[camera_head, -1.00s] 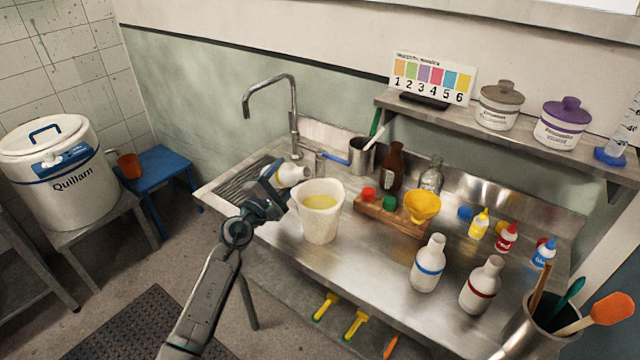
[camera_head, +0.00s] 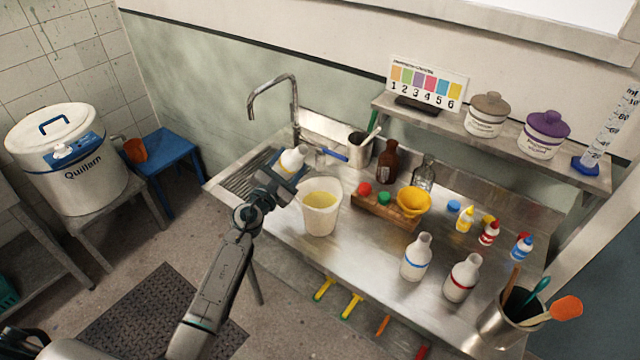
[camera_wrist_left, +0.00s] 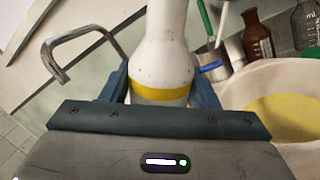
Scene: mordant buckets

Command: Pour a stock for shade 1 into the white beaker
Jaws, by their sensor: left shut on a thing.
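The white beaker (camera_head: 321,218) stands on the steel counter with yellow liquid inside; part of it shows at the right of the left wrist view (camera_wrist_left: 290,78). My left gripper (camera_head: 284,172) is shut on a white bottle (camera_head: 294,159) with a yellow band (camera_wrist_left: 160,94), left of the beaker and beside its rim. The bottle leans slightly, mouth up. Two more white bottles stand on the counter, one with a blue band (camera_head: 416,258) and one with a red band (camera_head: 462,279). The shade card (camera_head: 428,83) shows shade 1 as orange. My right gripper is not in view.
A wooden rack (camera_head: 385,213) with a yellow funnel (camera_head: 414,202) stands right of the beaker. The tap (camera_head: 294,110) rises behind the bottle. A brown bottle (camera_head: 388,163) and small dropper bottles stand further right. The counter's front middle is clear.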

